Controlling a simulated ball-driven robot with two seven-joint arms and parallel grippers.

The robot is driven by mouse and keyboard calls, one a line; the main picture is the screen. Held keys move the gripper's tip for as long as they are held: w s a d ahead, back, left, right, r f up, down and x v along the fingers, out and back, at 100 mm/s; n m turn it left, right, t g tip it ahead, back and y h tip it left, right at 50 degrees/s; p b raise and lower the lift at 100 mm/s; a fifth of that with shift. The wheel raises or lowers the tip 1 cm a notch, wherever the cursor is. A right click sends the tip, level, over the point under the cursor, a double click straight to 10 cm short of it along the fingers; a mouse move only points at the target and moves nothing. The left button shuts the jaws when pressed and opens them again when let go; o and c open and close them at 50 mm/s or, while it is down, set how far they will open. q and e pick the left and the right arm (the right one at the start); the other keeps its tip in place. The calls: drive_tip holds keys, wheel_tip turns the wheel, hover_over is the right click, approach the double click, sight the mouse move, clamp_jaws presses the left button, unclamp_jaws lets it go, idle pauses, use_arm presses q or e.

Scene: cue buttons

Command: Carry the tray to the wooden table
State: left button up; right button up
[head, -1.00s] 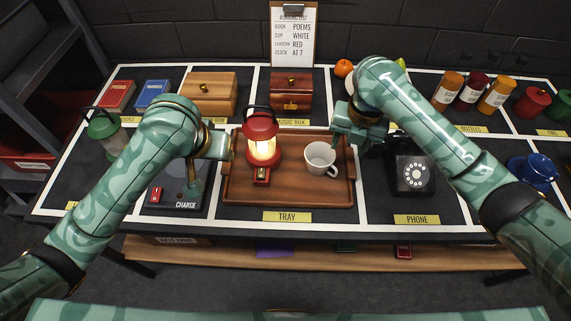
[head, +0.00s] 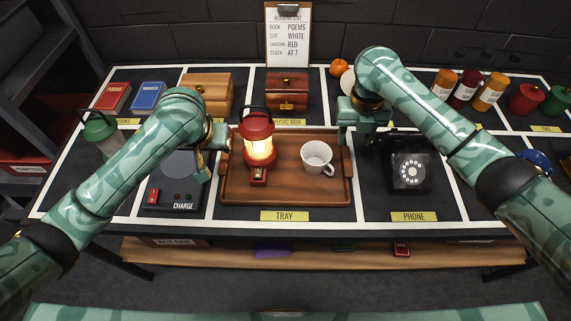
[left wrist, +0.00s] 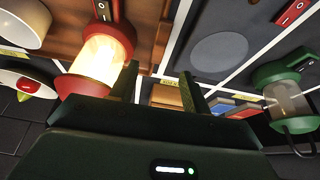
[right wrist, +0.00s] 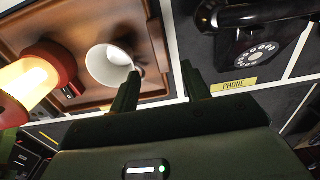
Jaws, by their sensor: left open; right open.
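The brown wooden tray (head: 285,198) lies on the dark table in the section labelled TRAY. A lit red lantern (head: 258,138) stands on its left part and a white cup (head: 317,157) on its right part. My left gripper (head: 212,168) is open just outside the tray's left end, above the charge section. My right gripper (head: 352,138) is open near the tray's right end. In the left wrist view the fingers (left wrist: 160,85) are apart with nothing between them. In the right wrist view the fingers (right wrist: 160,85) are apart and empty, near the tray's right rim (right wrist: 158,45).
A black phone (head: 411,170) stands right of the tray. A charge pad (head: 175,180) and a green lantern (head: 100,135) are to the left. A wooden box (head: 207,92) and a music box (head: 287,92) stand behind. A lower wooden shelf (head: 320,252) runs under the table's front.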

sight(224, 158)
use_arm(q)
drive_tip(key=x, duration=1)
drive_tip(key=shift+w+f, duration=0.15)
drive_tip(key=shift+f, duration=0.05)
use_arm(e)
wheel_tip(224, 158, down, 10)
drive_tip(key=shift+f, duration=0.25)
use_arm(q)
clamp_jaws()
use_arm(e)
clamp_jaws()
drive_tip(key=shift+r, duration=0.1)
